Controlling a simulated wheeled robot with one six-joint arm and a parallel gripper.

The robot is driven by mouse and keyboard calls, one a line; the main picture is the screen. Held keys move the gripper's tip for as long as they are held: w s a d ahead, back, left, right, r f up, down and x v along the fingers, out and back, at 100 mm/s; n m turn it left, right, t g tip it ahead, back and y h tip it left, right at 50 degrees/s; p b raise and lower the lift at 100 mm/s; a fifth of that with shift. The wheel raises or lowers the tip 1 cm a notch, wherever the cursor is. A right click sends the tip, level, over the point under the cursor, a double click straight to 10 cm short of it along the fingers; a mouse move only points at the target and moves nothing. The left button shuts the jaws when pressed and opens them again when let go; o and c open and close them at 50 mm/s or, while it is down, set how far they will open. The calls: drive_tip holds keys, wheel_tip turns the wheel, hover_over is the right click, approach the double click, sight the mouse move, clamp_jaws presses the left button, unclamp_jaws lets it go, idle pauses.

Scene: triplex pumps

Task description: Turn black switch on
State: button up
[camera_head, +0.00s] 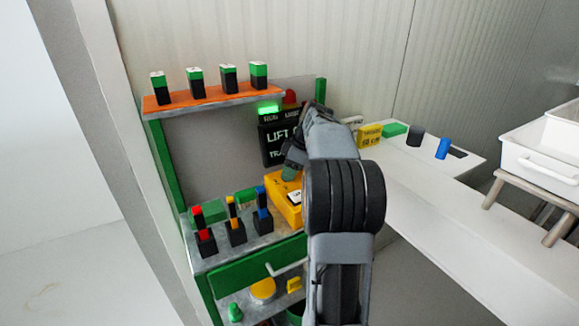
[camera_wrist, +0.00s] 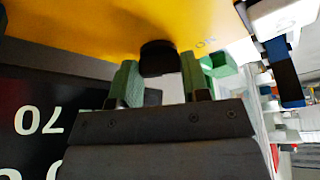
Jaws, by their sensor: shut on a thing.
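The black switch (camera_wrist: 158,57) is a dark round knob on the face of the yellow box (camera_wrist: 90,22) in the wrist view. My gripper (camera_wrist: 158,68) has its green fingers on either side of the switch, shut on it. In the head view the yellow box (camera_head: 279,205) stands on the green workbench. My gripper (camera_head: 293,166) is partly visible at the box's top, and my arm hides the switch there. I cannot tell which way the switch is turned.
A black sign (camera_head: 280,142) stands behind the box, under a lit green lamp (camera_head: 267,108). Red, yellow and blue-handled tools (camera_head: 236,230) stand left on the bench. An orange shelf (camera_head: 213,103) is above. A white table (camera_head: 440,195) lies to the right.

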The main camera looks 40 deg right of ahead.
drive_tip(key=shift+n, duration=0.6)
drive_tip(key=shift+p, duration=0.3)
drive_tip(key=o, duration=0.9)
